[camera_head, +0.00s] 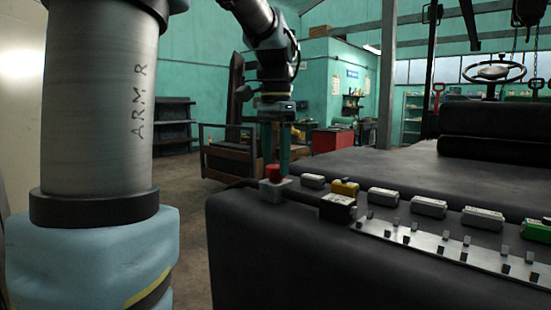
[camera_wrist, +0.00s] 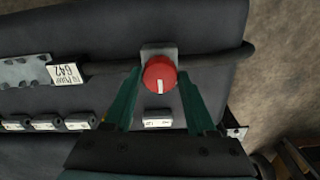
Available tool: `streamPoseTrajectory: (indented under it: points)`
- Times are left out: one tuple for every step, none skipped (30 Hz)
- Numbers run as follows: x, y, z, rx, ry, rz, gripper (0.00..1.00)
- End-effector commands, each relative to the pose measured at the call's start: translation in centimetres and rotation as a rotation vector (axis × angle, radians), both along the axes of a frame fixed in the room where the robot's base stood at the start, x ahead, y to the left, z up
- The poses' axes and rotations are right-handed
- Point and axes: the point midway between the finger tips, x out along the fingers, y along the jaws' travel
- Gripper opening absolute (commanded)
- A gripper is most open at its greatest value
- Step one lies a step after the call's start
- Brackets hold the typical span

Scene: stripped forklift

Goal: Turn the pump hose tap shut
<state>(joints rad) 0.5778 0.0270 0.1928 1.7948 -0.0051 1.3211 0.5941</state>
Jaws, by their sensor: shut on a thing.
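The tap has a round red knob (camera_wrist: 160,75) with a white line that points down in the wrist view. It sits on a grey block (camera_wrist: 159,51) on a black hose (camera_wrist: 213,60). The knob also shows at the corner of the dark forklift body in the head view (camera_head: 272,172). My gripper (camera_wrist: 161,73) comes down from above, with one green finger on each side of the knob. It is shut on the knob. In the head view my gripper (camera_head: 277,164) stands upright over the tap, and the finger contact is too small to see.
A box with a white "TO PUMP" label (camera_wrist: 66,72) sits along the hose. Several small labelled blocks, including a yellow one (camera_head: 344,188) and a green one (camera_head: 537,231), line the forklift's dark top. A metal strip (camera_head: 440,245) with small studs lies in front.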

Motion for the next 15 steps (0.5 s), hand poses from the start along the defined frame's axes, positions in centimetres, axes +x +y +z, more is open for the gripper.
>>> streamPoseTrajectory:
  points:
    - [0.06, -0.06, 0.09, -0.002, -0.003, -0.006, 0.01]
    - [0.06, -0.06, 0.08, -0.001, -0.003, -0.008, 0.01]
    - [0.06, -0.06, 0.08, -0.001, -0.003, -0.010, 0.01]
    - [0.06, -0.06, 0.08, -0.001, -0.003, -0.011, 0.01]
    - [0.06, -0.06, 0.07, -0.001, -0.003, -0.011, 0.01]
    - [0.06, -0.06, 0.07, -0.001, -0.003, -0.012, 0.01]
    - [0.06, -0.07, 0.07, -0.001, -0.003, -0.012, 0.01]
    - [0.06, -0.07, 0.07, -0.001, -0.003, -0.012, 0.01]
    - [0.06, -0.07, 0.07, -0.001, -0.003, -0.012, 0.01]
    - [0.06, -0.07, 0.07, -0.001, -0.003, -0.011, 0.01]
    - [0.06, -0.07, 0.08, -0.001, -0.003, -0.011, 0.01]
    - [0.06, -0.07, 0.08, -0.001, -0.003, -0.011, 0.01]
    - [0.06, -0.07, 0.08, -0.001, -0.003, -0.011, 0.01]
    - [0.06, -0.07, 0.08, -0.001, -0.003, -0.011, 0.59]
    - [0.05, -0.06, 0.08, -0.001, -0.003, -0.011, 0.63]
